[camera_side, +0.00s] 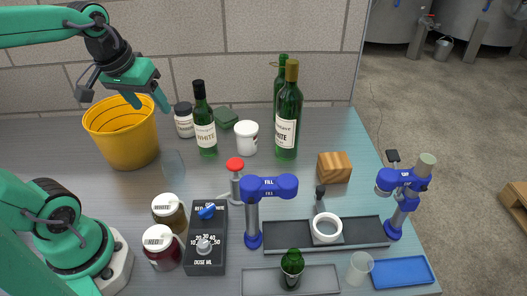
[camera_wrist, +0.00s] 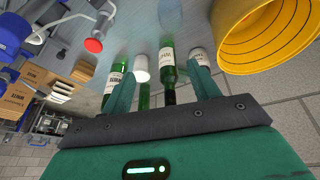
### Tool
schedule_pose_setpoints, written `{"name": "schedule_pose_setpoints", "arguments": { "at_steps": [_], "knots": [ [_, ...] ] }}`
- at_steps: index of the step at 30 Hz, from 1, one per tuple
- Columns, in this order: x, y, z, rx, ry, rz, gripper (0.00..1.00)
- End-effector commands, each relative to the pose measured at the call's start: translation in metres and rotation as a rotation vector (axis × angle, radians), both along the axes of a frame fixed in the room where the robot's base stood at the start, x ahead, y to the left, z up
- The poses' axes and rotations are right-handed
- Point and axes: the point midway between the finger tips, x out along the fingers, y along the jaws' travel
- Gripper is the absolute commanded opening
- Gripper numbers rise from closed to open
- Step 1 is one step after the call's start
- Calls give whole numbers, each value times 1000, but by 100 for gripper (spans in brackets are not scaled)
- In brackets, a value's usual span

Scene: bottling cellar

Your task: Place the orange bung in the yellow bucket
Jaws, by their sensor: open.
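The yellow bucket (camera_side: 128,145) stands upright at the back left of the bench. It also shows at the top right of the wrist view (camera_wrist: 236,42), where part of its ridged inner wall is seen. Its floor is hidden in both views. In the wrist view my gripper (camera_wrist: 163,88) shows nothing held between the fingers.
Wine bottles (camera_side: 205,128) (camera_side: 288,120), a white tub (camera_side: 246,137) and a lidded jar (camera_side: 184,120) stand right of the bucket. A clear glass (camera_side: 174,165) is close in front. A red-topped device (camera_side: 235,180), blue filling post (camera_side: 253,215) and wooden block (camera_side: 334,167) stand farther right.

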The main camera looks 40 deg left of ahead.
Motion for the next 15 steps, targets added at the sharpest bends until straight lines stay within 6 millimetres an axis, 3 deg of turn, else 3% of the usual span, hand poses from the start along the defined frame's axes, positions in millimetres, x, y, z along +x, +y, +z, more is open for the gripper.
{"name": "schedule_pose_setpoints", "arguments": {
  "at_steps": [6, 15],
  "knots": [
    [-21, -40, -5, 60, -79, -259, 60],
    [-33, -58, -10, 95, -121, -400, 60]
  ]
}}
